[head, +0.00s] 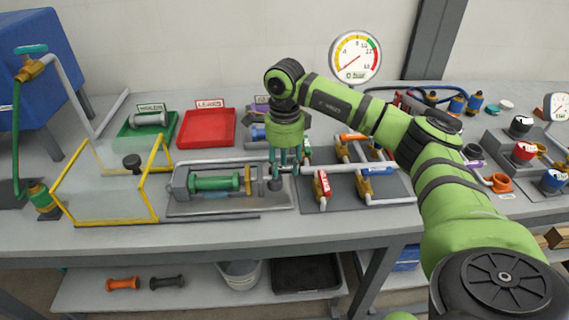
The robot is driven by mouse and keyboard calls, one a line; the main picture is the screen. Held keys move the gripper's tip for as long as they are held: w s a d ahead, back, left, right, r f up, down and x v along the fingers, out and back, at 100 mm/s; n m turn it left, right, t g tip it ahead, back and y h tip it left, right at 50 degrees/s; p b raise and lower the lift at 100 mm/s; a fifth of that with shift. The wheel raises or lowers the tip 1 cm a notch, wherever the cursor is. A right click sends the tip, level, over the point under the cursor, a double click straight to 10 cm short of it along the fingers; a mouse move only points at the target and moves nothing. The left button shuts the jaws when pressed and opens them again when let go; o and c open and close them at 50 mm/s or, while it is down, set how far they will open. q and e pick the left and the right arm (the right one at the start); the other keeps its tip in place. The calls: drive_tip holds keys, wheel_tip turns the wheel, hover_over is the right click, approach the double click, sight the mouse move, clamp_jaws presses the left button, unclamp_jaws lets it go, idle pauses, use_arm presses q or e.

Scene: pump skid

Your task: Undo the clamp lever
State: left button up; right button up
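My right gripper (285,168) points down over the right end of the pump unit, where the pipe joins it. The unit is a grey tray (232,208) holding a green cylinder (214,184) lying on its side, with a brass ring (253,180) and a grey end piece near the fingers. No clamp lever stands out clearly; the fingers cover that end. I cannot tell whether the fingers are open, or whether they touch anything. My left gripper is not in view.
A clear guard with a yellow frame (150,190) stands left of the unit. Behind are a green tray (132,139) and a red tray (207,141). Valves with red (322,187) and blue (367,188) handles stand close on the right. A gauge (355,56) reads 0 bar.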

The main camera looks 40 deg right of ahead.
sight(285, 169)
wheel_tip(285, 169, up, 12)
drive_tip(key=shift+f, duration=0.15)
idle(0.7)
